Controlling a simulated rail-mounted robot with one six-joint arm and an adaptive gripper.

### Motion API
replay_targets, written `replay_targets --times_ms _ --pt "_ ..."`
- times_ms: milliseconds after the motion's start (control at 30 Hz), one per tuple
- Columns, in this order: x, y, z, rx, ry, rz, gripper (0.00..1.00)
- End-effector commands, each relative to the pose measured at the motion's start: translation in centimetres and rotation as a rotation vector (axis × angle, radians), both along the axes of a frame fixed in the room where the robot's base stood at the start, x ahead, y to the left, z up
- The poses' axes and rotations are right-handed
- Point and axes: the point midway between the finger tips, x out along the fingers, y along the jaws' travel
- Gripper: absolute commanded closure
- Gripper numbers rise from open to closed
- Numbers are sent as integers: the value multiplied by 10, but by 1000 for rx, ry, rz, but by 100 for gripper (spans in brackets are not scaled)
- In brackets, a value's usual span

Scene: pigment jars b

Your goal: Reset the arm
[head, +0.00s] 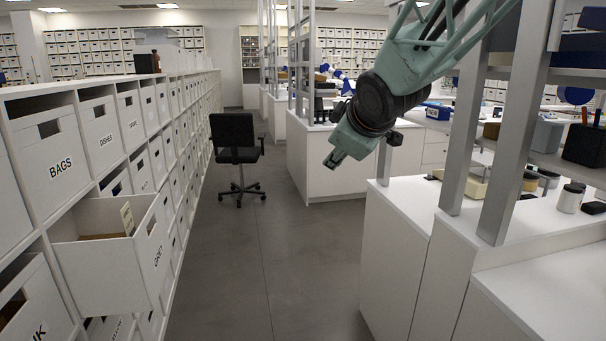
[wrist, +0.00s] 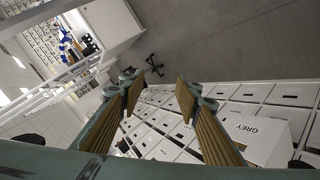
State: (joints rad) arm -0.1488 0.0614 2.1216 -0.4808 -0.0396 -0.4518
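My gripper (head: 338,158) hangs at the end of my green arm above the aisle, just left of the white bench on the right. In the wrist view my gripper (wrist: 160,84) has its two wood-coloured finger pads apart, with nothing between them. It touches nothing that I can see. Past the fingers, the wrist view shows the floor and the drawer wall.
On the left, a wall of white labelled drawers (head: 61,165) runs back along the aisle. The GREY drawer (head: 140,262) is pulled out into the aisle. A black office chair (head: 235,150) stands farther back. Benches with metal posts (head: 512,120) and jars (head: 569,198) are right. The middle floor is clear.

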Motion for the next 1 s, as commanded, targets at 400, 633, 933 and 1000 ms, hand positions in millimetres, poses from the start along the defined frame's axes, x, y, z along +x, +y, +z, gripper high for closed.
replay_targets --times_ms 400,633,933,1000 --pt "-95 -61 0 97 128 -209 69" --pt "-152 -87 -6 156 200 -320 69" --pt "-230 -112 -18 237 295 -459 69" --pt "-250 -116 -22 255 318 -490 69"
